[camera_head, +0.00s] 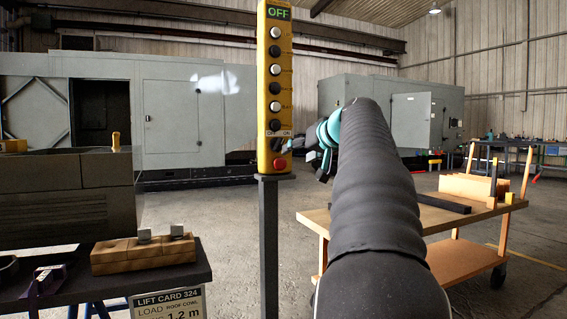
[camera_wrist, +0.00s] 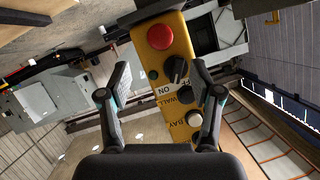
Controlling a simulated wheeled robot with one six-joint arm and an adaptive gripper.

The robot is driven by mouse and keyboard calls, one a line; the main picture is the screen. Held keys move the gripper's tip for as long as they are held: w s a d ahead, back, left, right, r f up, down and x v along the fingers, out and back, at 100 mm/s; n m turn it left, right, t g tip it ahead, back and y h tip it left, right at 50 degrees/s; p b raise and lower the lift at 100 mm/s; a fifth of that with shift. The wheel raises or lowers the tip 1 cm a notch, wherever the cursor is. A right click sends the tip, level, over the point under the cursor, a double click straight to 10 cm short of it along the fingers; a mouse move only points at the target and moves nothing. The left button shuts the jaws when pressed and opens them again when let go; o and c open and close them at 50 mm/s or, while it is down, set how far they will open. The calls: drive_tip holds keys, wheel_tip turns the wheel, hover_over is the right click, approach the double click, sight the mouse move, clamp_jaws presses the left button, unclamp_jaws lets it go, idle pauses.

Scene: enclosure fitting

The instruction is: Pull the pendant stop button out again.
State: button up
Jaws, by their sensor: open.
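The yellow pendant (camera_head: 274,90) stands upright on a dark post (camera_head: 269,240) in the head view. Its red stop button (camera_head: 280,164) is at the bottom of the face, below a column of black and white buttons and a rotary switch. In the wrist view the pendant (camera_wrist: 172,75) appears tilted, with the red stop button (camera_wrist: 160,39) near its end, beyond my fingertips. My gripper (camera_wrist: 165,85) is open and empty, its fingers spread either side of the pendant near the OFF/ON switch (camera_wrist: 176,70). In the head view my arm partly hides the gripper, right of the pendant.
A wooden cart (camera_head: 435,222) with blocks and a dark bar stands at the right. A dark table (camera_head: 190,276) with wooden blocks and a lift card (camera_head: 167,303) is at the lower left. Grey enclosures (camera_head: 190,110) stand behind. Open floor lies around the post.

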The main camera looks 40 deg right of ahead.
sight(282, 163)
drive_tip(key=x, duration=0.8)
drive_tip(key=shift+w+f, duration=0.2)
drive_tip(key=shift+w, duration=0.15)
